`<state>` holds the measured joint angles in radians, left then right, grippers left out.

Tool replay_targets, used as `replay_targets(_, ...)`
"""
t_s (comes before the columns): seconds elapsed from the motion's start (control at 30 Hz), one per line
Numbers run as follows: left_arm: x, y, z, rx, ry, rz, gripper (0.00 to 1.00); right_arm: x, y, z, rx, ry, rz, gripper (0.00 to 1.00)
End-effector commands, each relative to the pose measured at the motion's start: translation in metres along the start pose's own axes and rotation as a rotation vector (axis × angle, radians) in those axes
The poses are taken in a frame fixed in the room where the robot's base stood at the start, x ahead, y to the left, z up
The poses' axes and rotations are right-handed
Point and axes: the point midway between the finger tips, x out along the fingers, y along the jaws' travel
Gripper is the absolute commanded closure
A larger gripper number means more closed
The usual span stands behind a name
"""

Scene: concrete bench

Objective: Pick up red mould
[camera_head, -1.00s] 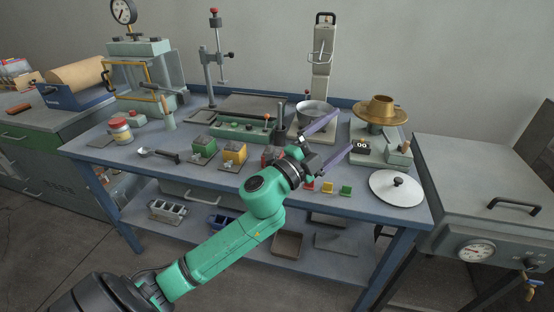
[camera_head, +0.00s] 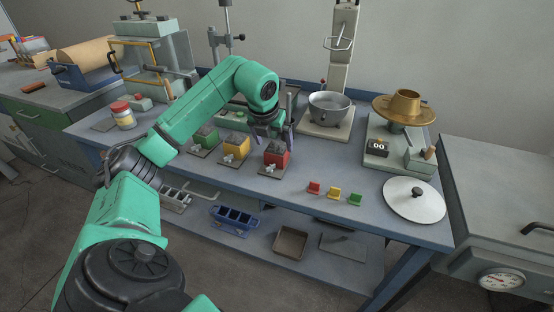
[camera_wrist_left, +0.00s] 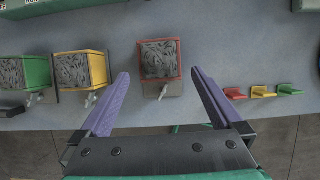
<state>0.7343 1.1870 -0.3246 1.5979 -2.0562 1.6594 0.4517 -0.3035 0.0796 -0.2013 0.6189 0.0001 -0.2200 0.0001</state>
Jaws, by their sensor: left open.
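The red mould (camera_head: 276,155) is a small red-sided box with grey contents and a clamp at its front, standing on the bench right of the yellow and green moulds. In the left wrist view the red mould (camera_wrist_left: 160,62) lies ahead of the fingertips, centred between the two purple fingers. My left gripper (camera_head: 277,128) is open and empty, pointing down above the red mould. It also shows in the left wrist view (camera_wrist_left: 157,82), fingers spread wider than the mould. My right gripper is not in view.
The yellow mould (camera_head: 237,148) and green mould (camera_head: 206,139) stand close to its left. Small red (camera_head: 314,188), yellow (camera_head: 334,193) and green (camera_head: 355,199) pieces sit to the right. A steel bowl (camera_head: 328,108) stands behind right, and a round lid (camera_head: 414,202) lies at the right.

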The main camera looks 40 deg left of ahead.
Motion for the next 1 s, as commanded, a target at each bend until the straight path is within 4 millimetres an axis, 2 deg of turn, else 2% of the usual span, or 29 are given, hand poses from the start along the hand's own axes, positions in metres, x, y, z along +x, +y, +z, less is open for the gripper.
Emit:
replay_targets(0.37, 0.06, 0.0, -0.002, 0.001, 0.002, -0.004, 0.0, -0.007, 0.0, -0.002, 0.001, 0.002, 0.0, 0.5)
replay_targets(0.6, 0.066, 0.001, -0.002, 0.003, -0.002, -0.003, 0.0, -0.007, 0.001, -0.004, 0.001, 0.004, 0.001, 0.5)
replay_targets(0.67, 0.066, 0.001, -0.002, 0.003, -0.002, -0.003, 0.19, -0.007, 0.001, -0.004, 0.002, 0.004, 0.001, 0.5)
replay_targets(0.7, 0.066, 0.001, -0.002, 0.003, -0.002, -0.003, 0.34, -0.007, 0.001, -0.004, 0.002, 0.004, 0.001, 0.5)
replay_targets(0.87, 0.065, 0.0, -0.002, 0.003, -0.002, -0.003, 0.96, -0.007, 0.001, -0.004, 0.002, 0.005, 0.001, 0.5)
replay_targets(0.9, 0.065, 0.0, -0.002, 0.003, -0.002, -0.003, 1.0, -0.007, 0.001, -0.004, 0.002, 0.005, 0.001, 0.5)
replay_targets(1.0, 0.064, 0.0, -0.001, 0.002, -0.006, -0.005, 1.0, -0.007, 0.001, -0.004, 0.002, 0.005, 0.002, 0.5)
